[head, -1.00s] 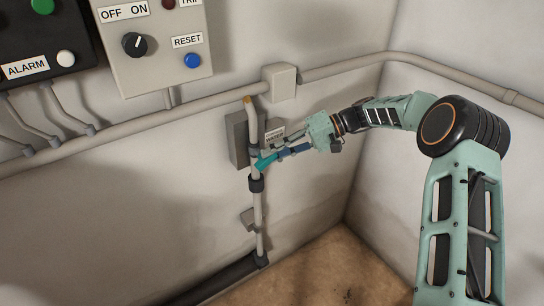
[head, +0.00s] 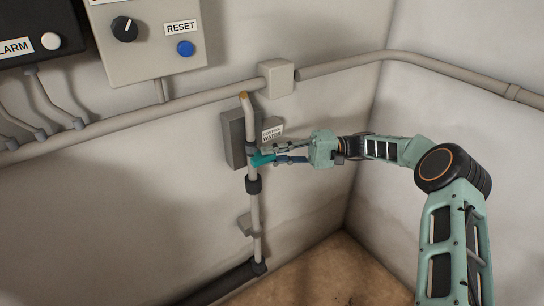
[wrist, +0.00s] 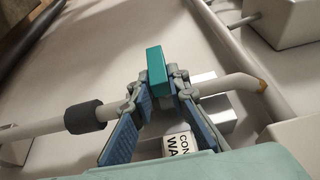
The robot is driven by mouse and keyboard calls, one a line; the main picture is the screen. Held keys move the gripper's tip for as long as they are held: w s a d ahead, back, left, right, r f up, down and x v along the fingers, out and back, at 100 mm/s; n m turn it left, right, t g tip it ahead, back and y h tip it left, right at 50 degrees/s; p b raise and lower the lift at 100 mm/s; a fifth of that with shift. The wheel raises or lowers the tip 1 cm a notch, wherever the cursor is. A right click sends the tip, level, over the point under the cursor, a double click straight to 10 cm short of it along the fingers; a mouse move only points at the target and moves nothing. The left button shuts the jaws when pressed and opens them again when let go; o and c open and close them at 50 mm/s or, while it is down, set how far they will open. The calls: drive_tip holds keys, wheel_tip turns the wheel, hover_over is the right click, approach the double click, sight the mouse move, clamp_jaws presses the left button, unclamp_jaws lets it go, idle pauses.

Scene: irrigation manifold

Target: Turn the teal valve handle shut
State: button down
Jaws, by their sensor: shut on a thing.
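The teal valve handle (head: 262,159) sits on a thin vertical grey pipe (head: 255,210) by the wall. It points right from the pipe and lies close to level in the head view. My gripper (head: 276,156) reaches in from the right, with its two fingers closed on the handle's outer part. In the wrist view the teal handle (wrist: 156,68) shows as a block between the fingertips (wrist: 160,82). The valve body behind the handle is mostly hidden.
A grey box (head: 233,139) and a white water label (head: 272,134) are just behind the handle. A horizontal conduit with a junction box (head: 276,78) runs above. A control panel (head: 150,45) hangs upper left. Open floor (head: 330,270) shows below.

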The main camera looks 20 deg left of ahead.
drive_tip(key=c, duration=1.8)
unclamp_jaws()
drive_tip(key=shift+s+a, duration=0.1)
drive_tip(key=shift+c, duration=0.2)
drive_tip(key=v, duration=1.2)
